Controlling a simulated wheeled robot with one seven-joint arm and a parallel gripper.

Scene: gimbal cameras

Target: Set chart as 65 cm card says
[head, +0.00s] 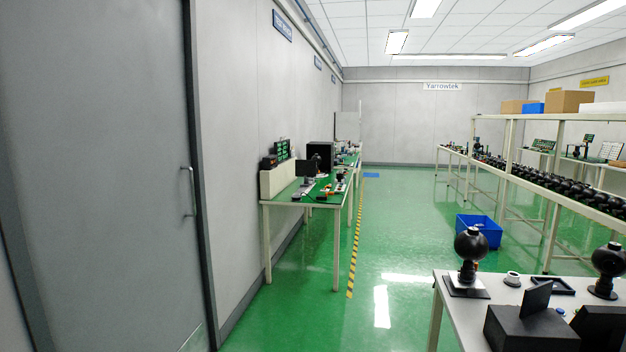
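I see no chart and no 65 cm card that I can make out in the head view. Small items on the benches are too far away to read. A sign reading "Yarrowtek" (442,87) hangs on the far wall, and a blue sign (282,26) is on the left wall, its text unclear. My gripper is not in view.
A grey door (100,180) with a handle fills the left. A green-topped bench (310,200) stands along the left wall. A white table (455,312) with round black devices is at the lower right. A blue crate (478,232) sits on the floor.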

